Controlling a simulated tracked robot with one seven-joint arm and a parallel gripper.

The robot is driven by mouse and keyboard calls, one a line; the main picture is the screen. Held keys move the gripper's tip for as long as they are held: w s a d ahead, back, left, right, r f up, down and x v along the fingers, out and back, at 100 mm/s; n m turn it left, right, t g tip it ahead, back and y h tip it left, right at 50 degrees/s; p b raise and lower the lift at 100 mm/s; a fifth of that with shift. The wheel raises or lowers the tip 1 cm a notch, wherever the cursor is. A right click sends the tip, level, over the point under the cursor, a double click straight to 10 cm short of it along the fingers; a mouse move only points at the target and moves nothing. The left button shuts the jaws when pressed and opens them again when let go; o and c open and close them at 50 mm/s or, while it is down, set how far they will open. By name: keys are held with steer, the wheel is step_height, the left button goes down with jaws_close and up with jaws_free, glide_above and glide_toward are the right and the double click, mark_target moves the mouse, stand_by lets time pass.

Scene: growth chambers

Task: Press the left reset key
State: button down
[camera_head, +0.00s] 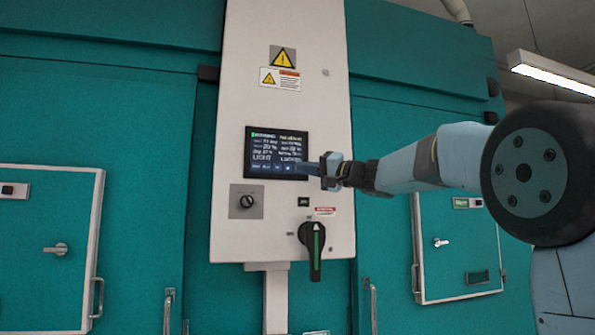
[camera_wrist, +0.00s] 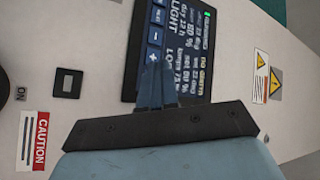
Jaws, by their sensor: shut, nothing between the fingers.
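A dark control screen (camera_head: 276,148) is set in a pale panel, with a row of small blue keys along its lower edge. In the wrist view the screen (camera_wrist: 190,50) appears turned sideways. A key with a small word label (camera_wrist: 159,13), too small to read surely, lies at the top of that view, with a minus key (camera_wrist: 155,35) and a plus key (camera_wrist: 152,57) below it. My gripper (camera_head: 302,168) is shut and empty, its tips over the lower right of the screen. In the wrist view my fingertips (camera_wrist: 156,66) lie beside the plus key; contact cannot be told.
Below the screen are a small knob (camera_head: 247,201), a black square switch (camera_head: 303,202) and a large rotary handle (camera_head: 314,243). Warning labels (camera_head: 282,57) sit above. Teal chamber doors (camera_head: 45,240) flank the panel. The space in front of the panel's left side is clear.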

steer(key=s, duration=0.2)
steer(key=s+d, duration=0.1)
steer(key=s, duration=0.1)
steer(key=shift+s+d, duration=0.2)
steer(key=shift+s, duration=0.15)
stand_by(0.6)
steer(key=s+d+f+g+h, duration=0.1)
steer(key=s+d+f+h, duration=0.25)
steer(key=s+f, duration=0.5)
steer(key=s+d+f+g+h, duration=0.2)
steer(key=s+f+h, duration=0.25)
steer(key=f, duration=0.65)
steer(key=s+d+f+g+h, duration=0.1)
steer(key=s+d+f+h, duration=0.15)
steer(key=s+f, duration=0.55)
steer(key=s+d+f+h, duration=0.7)
steer(key=s+d+f, duration=0.4)
steer(key=f, duration=0.4)
steer(key=shift+s+d+f+g, duration=0.15)
steer(key=shift+d+f+g, duration=0.1)
steer(key=shift+g, duration=0.15)
